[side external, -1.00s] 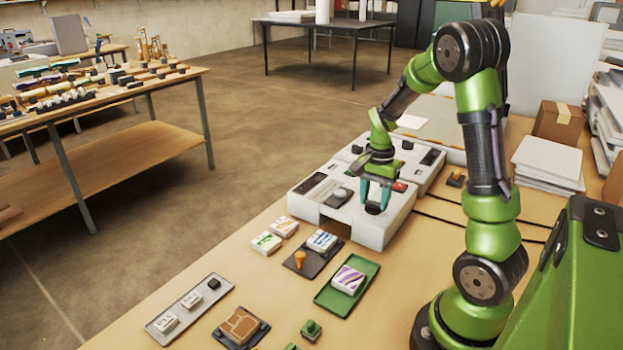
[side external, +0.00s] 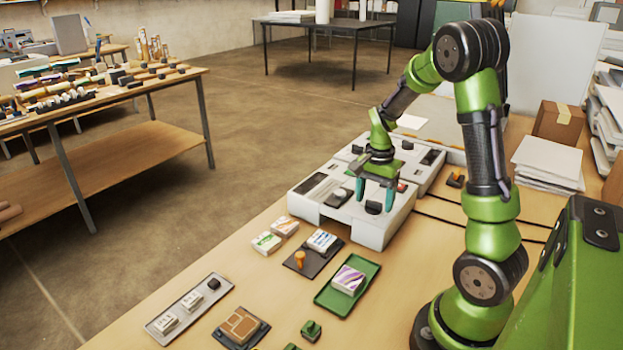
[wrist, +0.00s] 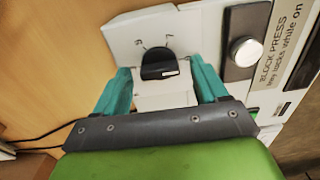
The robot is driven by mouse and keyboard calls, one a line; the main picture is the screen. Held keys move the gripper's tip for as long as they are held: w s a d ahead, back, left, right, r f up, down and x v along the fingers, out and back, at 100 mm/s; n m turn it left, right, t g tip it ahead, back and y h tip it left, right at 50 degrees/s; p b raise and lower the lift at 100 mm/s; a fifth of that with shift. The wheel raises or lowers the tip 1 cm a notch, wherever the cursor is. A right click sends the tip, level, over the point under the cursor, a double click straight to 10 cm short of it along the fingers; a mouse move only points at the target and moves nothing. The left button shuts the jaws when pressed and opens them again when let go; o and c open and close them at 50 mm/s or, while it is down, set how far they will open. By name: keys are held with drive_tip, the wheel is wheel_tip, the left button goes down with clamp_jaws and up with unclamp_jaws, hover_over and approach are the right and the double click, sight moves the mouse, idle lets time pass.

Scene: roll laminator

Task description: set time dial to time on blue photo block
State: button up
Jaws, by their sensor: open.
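The black dial (side external: 373,207) sits on the near end of the white press machine (side external: 374,233).
A silver button (wrist: 243,51) sits beside a "BLOCK PRESS" label. A purple-striped block (side external: 349,279) lies on a green tray (side external: 331,300). A grey tray (side external: 190,306) holds labelled blocks. A cardboard box (side external: 558,122) stands at right.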

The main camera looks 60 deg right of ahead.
sight(374, 201)
wheel_tip(374, 201, up, 17)
idle(0.5)
drive_tip(key=s+a+n+t+y, duration=0.1)
drive_tip(key=s+a+n+t, duration=0.1)
drive_tip(key=a+n, duration=0.5)
drive_tip(key=s+a+f+n+t+y, duration=0.1)
drive_tip(key=a+n+t, duration=0.4)
drive_tip(key=a, duration=1.2)
drive_tip(key=shift+s+a+f+n, duration=0.15)
drive_tip(key=shift+s+a+n, duration=0.25)
drive_tip(key=shift+s+n, duration=0.55)
drive_tip(key=shift+w, duration=0.15)
